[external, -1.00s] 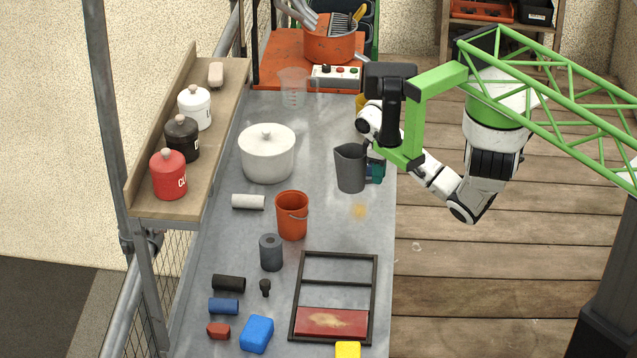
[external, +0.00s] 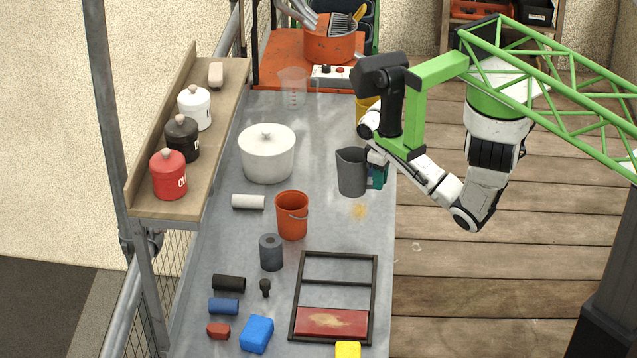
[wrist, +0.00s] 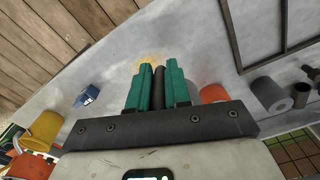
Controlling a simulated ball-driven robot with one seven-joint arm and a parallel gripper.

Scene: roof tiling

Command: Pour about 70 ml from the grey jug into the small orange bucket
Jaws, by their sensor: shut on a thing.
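The grey jug (external: 351,173) is upright, or nearly so, over the right side of the grey table in the external view. I cannot tell whether its base touches the table. My gripper (external: 376,168), with teal fingers, is at the jug's right side, shut on its handle. In the wrist view the fingers of my gripper (wrist: 160,88) stand on both sides of the dark handle (wrist: 161,90). The small orange bucket (external: 292,216) stands upright on the table, in front and to the left of the jug, apart from it. The contents of both are not visible.
A white lidded pot (external: 267,154) stands left of the jug, and a clear measuring jug (external: 292,87) behind. A grey cylinder (external: 271,253) and a black frame (external: 335,255) are nearer the front. A yellow bucket (external: 366,107) is behind my gripper. Table between jug and bucket is clear.

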